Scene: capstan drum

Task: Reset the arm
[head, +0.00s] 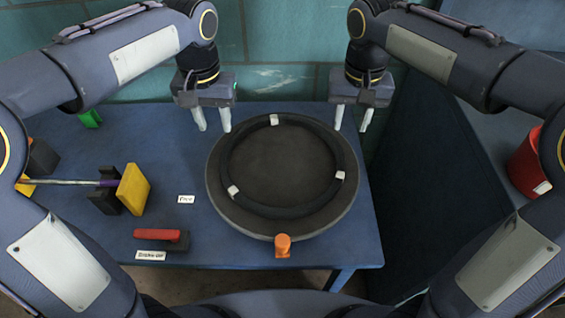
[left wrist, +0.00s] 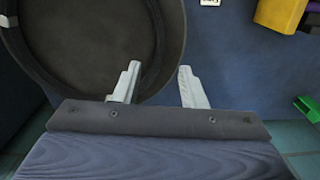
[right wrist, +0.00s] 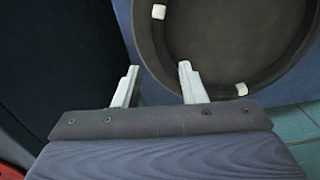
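My left gripper (head: 212,128) is open and empty above the back of the blue table, just left of the round drum. Its two pale fingers stand apart in the left wrist view (left wrist: 160,85). My right gripper (head: 353,127) is open and empty at the drum's back right, and its spread fingers show in the right wrist view (right wrist: 157,85). The capstan drum (head: 275,165) is a dark disc with a black ring (head: 310,208) on it. Several white blocks (head: 340,175) sit on the ring. An orange knob (head: 282,245) stands at the drum's front edge.
On the blue table (head: 165,130), left, are a yellow block (head: 133,189) beside a rod (head: 75,182), a red handle (head: 158,234), small labels (head: 186,199) and a green piece (head: 90,118). A red container (head: 527,163) stands at right. A tiled wall (head: 290,40) is behind.

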